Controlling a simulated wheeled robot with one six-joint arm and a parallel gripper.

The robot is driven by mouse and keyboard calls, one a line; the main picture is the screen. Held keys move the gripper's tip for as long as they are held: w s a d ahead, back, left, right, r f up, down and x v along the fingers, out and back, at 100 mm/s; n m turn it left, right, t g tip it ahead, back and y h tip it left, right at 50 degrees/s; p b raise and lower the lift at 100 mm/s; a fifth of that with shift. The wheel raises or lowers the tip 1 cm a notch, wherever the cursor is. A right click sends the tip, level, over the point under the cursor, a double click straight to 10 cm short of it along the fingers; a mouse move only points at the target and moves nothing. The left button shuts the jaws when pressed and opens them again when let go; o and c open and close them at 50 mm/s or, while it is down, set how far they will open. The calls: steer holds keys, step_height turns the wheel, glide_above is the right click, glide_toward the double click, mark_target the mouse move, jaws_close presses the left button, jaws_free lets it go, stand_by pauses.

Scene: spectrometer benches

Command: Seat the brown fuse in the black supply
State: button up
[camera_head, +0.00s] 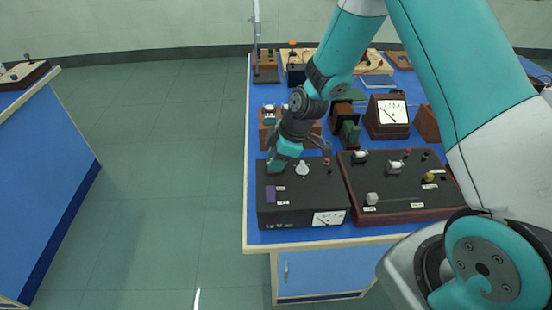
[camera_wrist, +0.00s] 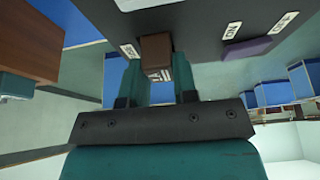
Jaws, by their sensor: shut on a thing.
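The black supply (camera_head: 300,203) stands at the front left corner of the blue bench, with a meter, a white knob and a purple part on its top. My gripper (camera_head: 276,168) reaches down at its back left part. In the wrist view my gripper (camera_wrist: 160,78) is shut on the brown fuse (camera_wrist: 155,48), a small block between the two teal fingers. The supply's dark panel (camera_wrist: 205,18) is right at the fuse's far end, beside a white label. I cannot tell whether the fuse is seated in it or only touching. The fuse is hidden in the head view.
A dark panel in a brown frame (camera_head: 402,210), with several knobs, stands close to the supply's right. A wooden meter (camera_head: 388,115) and other instruments stand behind. Open floor (camera_head: 165,170) lies left of the bench, and another blue bench (camera_head: 45,175) stands at far left.

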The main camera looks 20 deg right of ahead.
steer(key=o, duration=1)
steer(key=b+v, duration=0.2)
steer(key=v, duration=1.5)
steer(key=shift+r, duration=0.25)
